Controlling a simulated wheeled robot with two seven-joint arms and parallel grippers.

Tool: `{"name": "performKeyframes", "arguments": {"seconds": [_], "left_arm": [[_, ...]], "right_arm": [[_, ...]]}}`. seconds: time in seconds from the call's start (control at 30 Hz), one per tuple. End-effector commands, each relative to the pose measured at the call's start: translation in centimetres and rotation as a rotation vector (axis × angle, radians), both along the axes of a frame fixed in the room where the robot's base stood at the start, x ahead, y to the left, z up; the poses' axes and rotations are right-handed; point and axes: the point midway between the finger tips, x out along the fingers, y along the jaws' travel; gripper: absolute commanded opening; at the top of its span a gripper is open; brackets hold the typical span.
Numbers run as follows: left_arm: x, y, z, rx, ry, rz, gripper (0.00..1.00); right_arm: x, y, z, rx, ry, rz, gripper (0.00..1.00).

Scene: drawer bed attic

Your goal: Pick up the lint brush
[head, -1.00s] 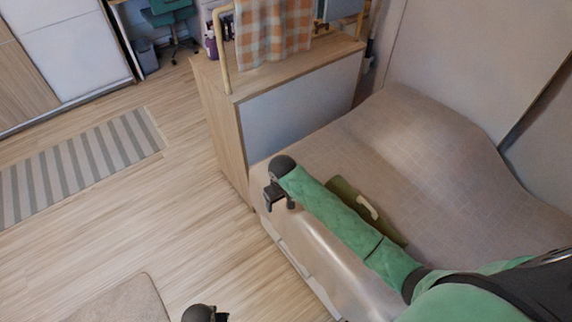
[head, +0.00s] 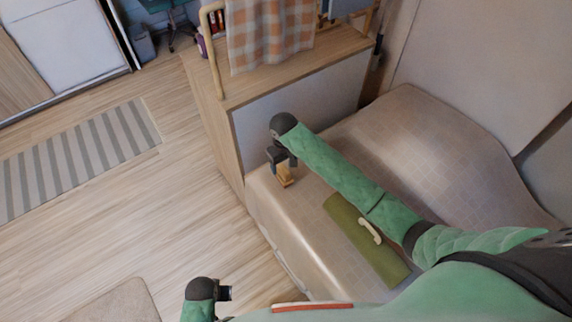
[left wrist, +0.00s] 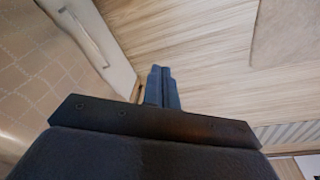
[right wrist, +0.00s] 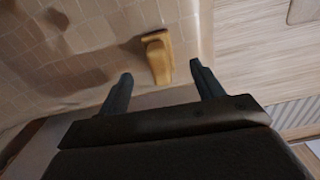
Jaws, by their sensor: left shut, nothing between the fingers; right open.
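The lint brush (head: 285,178) looks like a small yellow-brown wooden piece on the bed, near its edge by the wooden headboard cabinet. In the right wrist view the lint brush (right wrist: 157,57) lies just beyond the fingertips, between their lines. My right gripper (head: 278,160) is open above it; in its wrist view the open fingers (right wrist: 160,72) have nothing between them. The gripper partly covers the brush in the head view. My left gripper (head: 224,293) is low over the floor side, its fingers (left wrist: 160,72) shut and empty.
A green flat item (head: 352,228) with a cream handle-like piece (head: 370,231) on it lies on the bed (head: 425,130) below my right arm. The wooden cabinet (head: 220,130) stands close beyond the right gripper. The floor at left is open, with a striped rug (head: 75,158).

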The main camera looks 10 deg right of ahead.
Motion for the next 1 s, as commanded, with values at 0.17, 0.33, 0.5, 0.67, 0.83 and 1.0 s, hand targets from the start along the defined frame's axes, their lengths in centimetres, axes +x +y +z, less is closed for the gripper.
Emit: {"name": "performKeyframes", "arguments": {"seconds": [0.17,0.33,0.5,0.67,0.83,1.0], "left_arm": [[-1.3,0.1,-0.5,0.001,0.013,0.0,0.0],[-2.8,0.4,-2.5,0.006,0.031,-0.001,0.0],[-2.5,0.7,-3.9,0.01,0.024,0.0,0.0],[-2.8,1.3,-6.5,0.016,0.022,-0.001,0.0],[-3.5,1.6,-8.5,0.02,0.02,0.0,0.0],[-3.7,1.7,-9.4,0.021,0.018,0.0,0.0]], "right_arm": [[-0.1,0.0,-0.9,-0.001,0.003,0.0,0.66],[-0.1,0.0,-2.5,-0.001,0.003,0.0,0.66],[0.0,0.1,-3.4,-0.001,0.002,-0.001,0.66],[0.2,0.2,-4.9,-0.001,0.003,-0.001,0.66],[0.2,0.3,-6.8,-0.001,0.002,0.0,0.66],[0.2,0.3,-7.8,0.0,0.0,0.0,0.66]]}}
